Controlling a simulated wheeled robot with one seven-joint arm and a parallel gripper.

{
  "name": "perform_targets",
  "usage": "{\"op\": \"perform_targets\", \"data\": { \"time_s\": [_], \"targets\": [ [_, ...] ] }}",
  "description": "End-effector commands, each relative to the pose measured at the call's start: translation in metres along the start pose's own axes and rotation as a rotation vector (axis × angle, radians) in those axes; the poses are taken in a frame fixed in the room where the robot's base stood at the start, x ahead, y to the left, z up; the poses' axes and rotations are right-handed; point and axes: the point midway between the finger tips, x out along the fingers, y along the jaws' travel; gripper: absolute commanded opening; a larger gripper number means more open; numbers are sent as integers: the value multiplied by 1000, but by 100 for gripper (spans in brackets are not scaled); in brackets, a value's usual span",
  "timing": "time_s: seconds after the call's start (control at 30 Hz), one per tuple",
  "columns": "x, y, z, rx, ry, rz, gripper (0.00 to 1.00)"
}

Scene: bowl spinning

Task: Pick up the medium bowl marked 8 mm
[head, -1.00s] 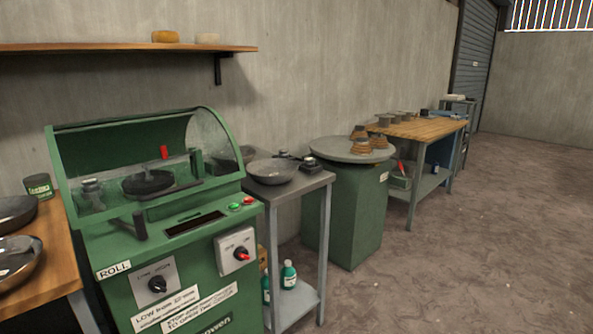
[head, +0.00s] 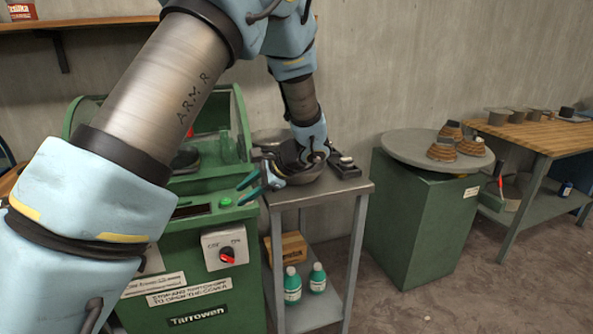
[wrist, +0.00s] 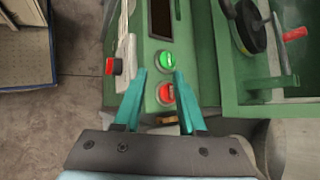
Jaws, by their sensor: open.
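A dark grey bowl (head: 311,177) sits on the small metal side table beside the green machine, partly hidden behind my wrist in the head view. A second grey bowl (head: 268,137) shows behind it, mostly hidden. I can read no 8 mm mark on either, so I cannot tell which is the medium one. My gripper (head: 246,188) is open, its teal fingers to the left of the table, at the machine's front corner. In the wrist view the empty fingers (wrist: 158,77) are over the machine's green and red buttons; no bowl shows there.
The green machine (head: 190,262) with its clear cover stands left of the side table (head: 358,189). A small dark device (head: 345,167) sits on the table's right. A green cabinet (head: 415,220) with a round top stands further right, and the floor before it is clear.

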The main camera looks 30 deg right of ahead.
Motion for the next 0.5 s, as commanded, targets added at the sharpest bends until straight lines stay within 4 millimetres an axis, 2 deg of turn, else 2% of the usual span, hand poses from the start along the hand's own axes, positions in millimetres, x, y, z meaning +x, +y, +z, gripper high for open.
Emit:
{"op": "perform_targets", "data": {
  "time_s": [0.03, 0.1, 0.2, 0.3, 0.37, 0.5],
  "targets": [
    [-21, -7, -29, 79, -17, -103, 40],
    [-47, -16, -60, 160, -41, -235, 40],
    [-80, -22, -94, 235, -65, -386, 40],
    [-103, -23, -115, 275, -80, -482, 40],
    [-110, -23, -121, 287, -85, -514, 40],
    [-107, -29, -124, 294, -90, -533, 40]
  ]
}}
